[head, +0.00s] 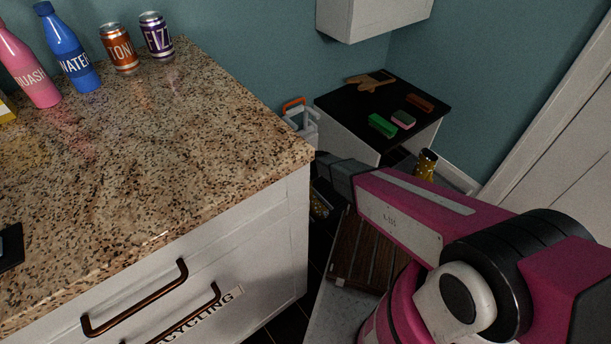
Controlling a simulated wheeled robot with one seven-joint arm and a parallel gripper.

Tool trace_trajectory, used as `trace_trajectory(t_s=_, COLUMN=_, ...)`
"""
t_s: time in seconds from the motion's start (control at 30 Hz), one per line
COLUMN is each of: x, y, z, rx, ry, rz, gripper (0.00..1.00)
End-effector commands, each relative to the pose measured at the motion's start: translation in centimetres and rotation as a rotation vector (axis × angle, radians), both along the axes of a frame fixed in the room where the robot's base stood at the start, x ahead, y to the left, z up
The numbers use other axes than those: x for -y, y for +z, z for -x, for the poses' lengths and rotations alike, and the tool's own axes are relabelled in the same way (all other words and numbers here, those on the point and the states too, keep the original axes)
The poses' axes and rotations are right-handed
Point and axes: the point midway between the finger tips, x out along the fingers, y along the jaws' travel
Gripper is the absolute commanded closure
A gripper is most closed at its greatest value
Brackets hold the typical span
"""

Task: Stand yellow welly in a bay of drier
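A yellow item with a dark top (427,165) stands upright beside the low black-topped unit; it may be the yellow welly, but it is small and partly hidden by my arm. My pink arm reaches from the lower right towards the counter's corner. Its dark far end shows by that corner, but my gripper's fingers cannot be made out. I cannot pick out a drier with bays for certain. A brown slatted wooden panel (356,252) lies low under my arm, partly covered by it. A small yellowish speckled thing (320,206) shows in the dark gap by the counter.
The granite counter (190,130) fills the left, with bottles and two cans (120,48) at its back. The low black-topped unit (385,100) holds a green block (382,125), a pink sponge (403,120) and other items. A white door (560,150) is at right.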

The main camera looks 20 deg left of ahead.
Motion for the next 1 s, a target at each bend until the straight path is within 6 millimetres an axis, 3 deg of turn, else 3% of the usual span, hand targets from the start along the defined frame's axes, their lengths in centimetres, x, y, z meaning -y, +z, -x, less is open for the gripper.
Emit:
trace_trajectory(t_s=0.07, x=-0.11, y=-0.02, z=0.1, rx=-0.007, ry=-0.01, rz=-0.005, gripper=0.95)
trace_trajectory(t_s=0.1, x=-0.13, y=-0.03, z=0.11, rx=-0.007, ry=-0.01, rz=-0.005, gripper=0.19)
trace_trajectory(t_s=0.17, x=-0.15, y=-0.07, z=0.11, rx=-0.008, ry=-0.01, rz=-0.005, gripper=0.02)
trace_trajectory(t_s=1.0, x=-0.11, y=0.56, z=0.12, rx=-0.006, ry=-0.007, rz=-0.002, gripper=0.0)
